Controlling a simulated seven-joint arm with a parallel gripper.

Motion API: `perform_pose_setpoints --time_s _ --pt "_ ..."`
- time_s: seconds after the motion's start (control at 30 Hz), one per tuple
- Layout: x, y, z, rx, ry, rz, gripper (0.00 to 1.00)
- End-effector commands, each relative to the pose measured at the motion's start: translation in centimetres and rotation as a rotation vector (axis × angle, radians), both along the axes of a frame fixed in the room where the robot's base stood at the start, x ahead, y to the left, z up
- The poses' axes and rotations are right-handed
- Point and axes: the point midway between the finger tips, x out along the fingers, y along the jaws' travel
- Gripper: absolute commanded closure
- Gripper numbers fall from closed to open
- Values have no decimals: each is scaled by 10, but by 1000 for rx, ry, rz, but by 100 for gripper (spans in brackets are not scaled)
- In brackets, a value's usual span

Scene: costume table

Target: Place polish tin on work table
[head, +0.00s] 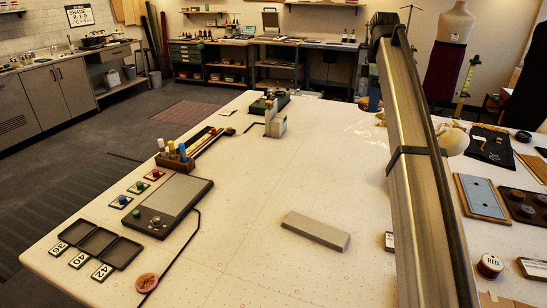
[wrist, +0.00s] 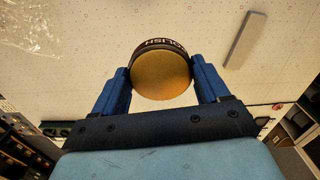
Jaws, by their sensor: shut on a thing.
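The polish tin (wrist: 161,76) is round, with a tan-gold flat face and a dark rim lettered "POLISH". In the wrist view my gripper (wrist: 160,72) is shut on it, with one blue finger on each side. The white work table (head: 255,185) fills most of the head view and also shows behind the tin in the wrist view (wrist: 75,60). I cannot tell how far the tin is from the tabletop. In the head view I cannot make out my gripper or the tin; my arm covers part of the right side.
A pale grey bar (head: 316,231) lies on the table. A tablet-like device (head: 167,205), a dark three-part tray (head: 96,247) and a holder with bottles (head: 175,161) stand at the left. A "RED" tin (head: 489,266) and blue board (head: 481,196) are at the right.

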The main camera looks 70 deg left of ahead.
Motion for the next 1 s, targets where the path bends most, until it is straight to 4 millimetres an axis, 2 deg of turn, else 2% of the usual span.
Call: perform_pose_setpoints --time_s 0.1,0.3,0.57,0.83,1.0 --pt "-25 17 0 0 0 30 63" --pt "-57 38 0 0 0 67 63" --pt "-54 32 -62 -2 1 63 63" --pt "-53 33 -141 -2 1 62 63" --pt "-53 34 -170 -1 1 62 63"
